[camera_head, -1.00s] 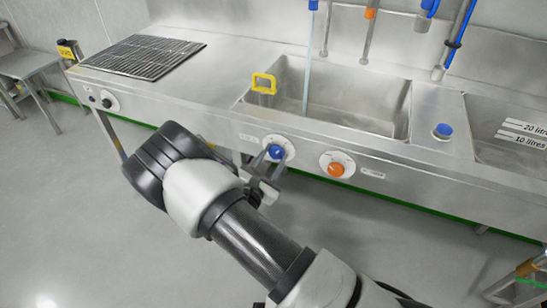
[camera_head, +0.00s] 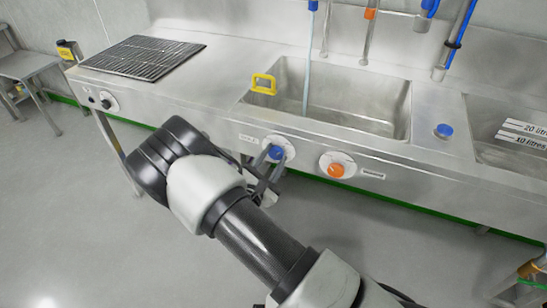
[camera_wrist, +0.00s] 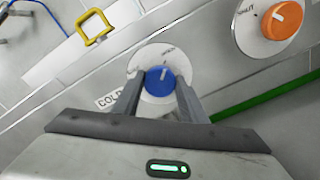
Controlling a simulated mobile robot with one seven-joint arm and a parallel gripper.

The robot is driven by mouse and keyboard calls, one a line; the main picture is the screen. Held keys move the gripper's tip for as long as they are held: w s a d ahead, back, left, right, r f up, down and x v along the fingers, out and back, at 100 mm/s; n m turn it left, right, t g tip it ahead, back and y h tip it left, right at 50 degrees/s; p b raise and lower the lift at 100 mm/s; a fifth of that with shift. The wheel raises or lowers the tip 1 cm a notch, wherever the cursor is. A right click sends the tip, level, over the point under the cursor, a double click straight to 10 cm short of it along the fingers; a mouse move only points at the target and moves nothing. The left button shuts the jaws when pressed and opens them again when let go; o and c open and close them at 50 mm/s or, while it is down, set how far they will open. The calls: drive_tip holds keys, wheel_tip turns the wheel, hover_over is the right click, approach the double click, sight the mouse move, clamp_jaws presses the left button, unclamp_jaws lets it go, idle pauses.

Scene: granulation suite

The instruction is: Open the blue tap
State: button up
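The blue tap (camera_head: 277,153) is a round blue knob on a white dial on the front panel of the steel sink unit. In the wrist view the blue tap (camera_wrist: 160,80) lies between the two fingers of my gripper (camera_wrist: 160,88), and its white mark points up and slightly right. The fingers are closed in on both its sides, with no clear gap. A COLD label (camera_wrist: 110,99) is beside the dial. In the head view my gripper (camera_head: 271,164) reaches the knob from below. A pale blue stream (camera_head: 307,80) runs down into the sink basin (camera_head: 350,110).
An orange tap (camera_head: 337,169) is on the same panel to the right. A yellow handle-like piece (camera_head: 263,84) is at the basin's left rim. A blue cap (camera_head: 443,131) sits on the deck to the right. Floor below the panel is clear.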

drive_tip(key=o, duration=0.4)
drive_tip(key=shift+o, duration=0.2)
drive_tip(key=p+v, duration=0.1)
drive_tip(key=v, duration=1.6)
drive_tip(key=shift+s, duration=0.25)
drive_tip(key=shift+r, duration=0.1)
